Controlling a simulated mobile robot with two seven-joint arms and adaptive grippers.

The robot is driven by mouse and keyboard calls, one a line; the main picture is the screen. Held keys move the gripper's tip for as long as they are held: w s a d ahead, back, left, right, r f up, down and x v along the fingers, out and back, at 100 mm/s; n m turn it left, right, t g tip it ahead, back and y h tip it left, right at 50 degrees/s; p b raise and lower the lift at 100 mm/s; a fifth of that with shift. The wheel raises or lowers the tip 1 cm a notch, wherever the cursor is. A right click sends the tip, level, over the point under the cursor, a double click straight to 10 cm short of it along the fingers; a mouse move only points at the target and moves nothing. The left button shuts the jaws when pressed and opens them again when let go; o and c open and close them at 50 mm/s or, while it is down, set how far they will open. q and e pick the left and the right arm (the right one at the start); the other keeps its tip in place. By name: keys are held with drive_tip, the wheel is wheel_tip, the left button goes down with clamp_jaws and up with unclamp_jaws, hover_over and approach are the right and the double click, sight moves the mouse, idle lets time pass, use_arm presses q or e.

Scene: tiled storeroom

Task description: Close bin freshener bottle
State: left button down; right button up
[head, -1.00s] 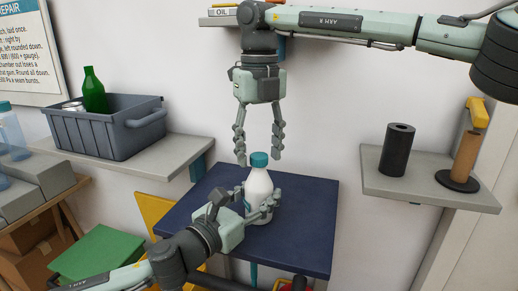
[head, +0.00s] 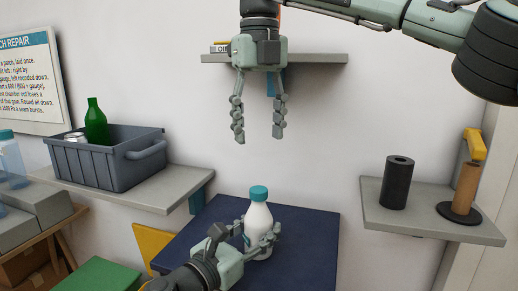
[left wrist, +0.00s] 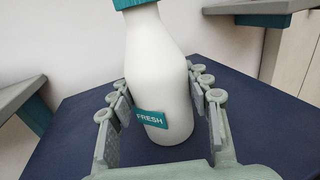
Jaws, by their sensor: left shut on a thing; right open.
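The white freshener bottle (head: 258,224) stands upright on the dark blue table. A teal cap (head: 258,193) sits on its neck. In the left wrist view, the bottle (left wrist: 160,70) shows a teal "FRESH" label (left wrist: 152,119), and its cap (left wrist: 130,3) is cut off by the top edge. My left gripper (head: 258,240) is shut on the bottle's body, with a finger on each side. My right gripper (head: 258,141) is open and empty. It points down above the cap, with a clear gap between its fingertips and the cap. Whether the cap is tight cannot be told.
The blue table (head: 315,240) is bare around the bottle. A grey bin (head: 110,163) holding a green bottle (head: 95,122) stands on the left shelf. A black cylinder (head: 397,183) and a brown roll on a stand (head: 465,188) are on the right shelf. A wall shelf (head: 320,58) is behind my right gripper.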

idle(0.3)
use_arm(q)
drive_tip(key=c, duration=0.6)
unclamp_jaws()
drive_tip(key=v, duration=1.2)
